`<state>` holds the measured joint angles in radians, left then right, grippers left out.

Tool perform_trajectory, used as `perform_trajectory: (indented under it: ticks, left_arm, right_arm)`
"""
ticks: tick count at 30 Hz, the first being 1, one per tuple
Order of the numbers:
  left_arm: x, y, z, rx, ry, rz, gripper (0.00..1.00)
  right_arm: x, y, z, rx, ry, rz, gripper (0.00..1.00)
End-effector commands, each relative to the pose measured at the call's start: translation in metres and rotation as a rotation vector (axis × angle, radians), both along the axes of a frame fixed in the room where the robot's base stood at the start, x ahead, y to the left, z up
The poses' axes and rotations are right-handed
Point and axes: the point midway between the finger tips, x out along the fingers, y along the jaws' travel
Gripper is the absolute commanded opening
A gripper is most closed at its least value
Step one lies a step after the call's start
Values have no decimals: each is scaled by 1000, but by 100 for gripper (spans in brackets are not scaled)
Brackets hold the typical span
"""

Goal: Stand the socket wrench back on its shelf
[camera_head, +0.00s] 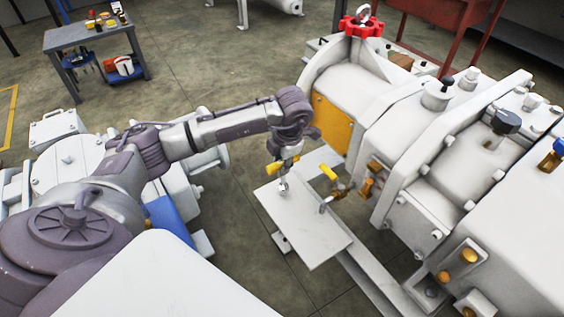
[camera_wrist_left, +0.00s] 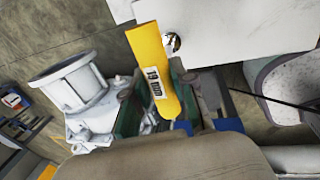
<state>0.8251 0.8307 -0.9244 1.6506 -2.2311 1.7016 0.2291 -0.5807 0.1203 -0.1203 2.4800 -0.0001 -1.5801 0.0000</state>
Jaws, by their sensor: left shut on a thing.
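The socket wrench (camera_head: 275,168) has a yellow handle and a metal shaft pointing down. My left gripper (camera_head: 286,162) is shut on it, above the far left part of the white shelf plate (camera_head: 312,240). I cannot tell whether the wrench's lower end touches the plate. The white shelf (camera_wrist_left: 245,28) fills the upper right there. My right gripper is not in view.
A large white vacuum machine (camera_head: 430,170) with a yellow panel fills the right side. A grey workbench (camera_head: 90,32) stands far left. The plate's near part is bare.

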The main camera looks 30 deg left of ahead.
Motion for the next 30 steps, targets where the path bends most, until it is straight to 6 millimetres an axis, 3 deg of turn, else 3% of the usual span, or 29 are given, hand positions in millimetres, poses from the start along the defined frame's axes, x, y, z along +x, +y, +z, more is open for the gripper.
perform_trajectory:
  ticks: [30]
  left_arm:
    - [0, 0, -11, 0, -1, 0, 0]
  right_arm:
    - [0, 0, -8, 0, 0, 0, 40]
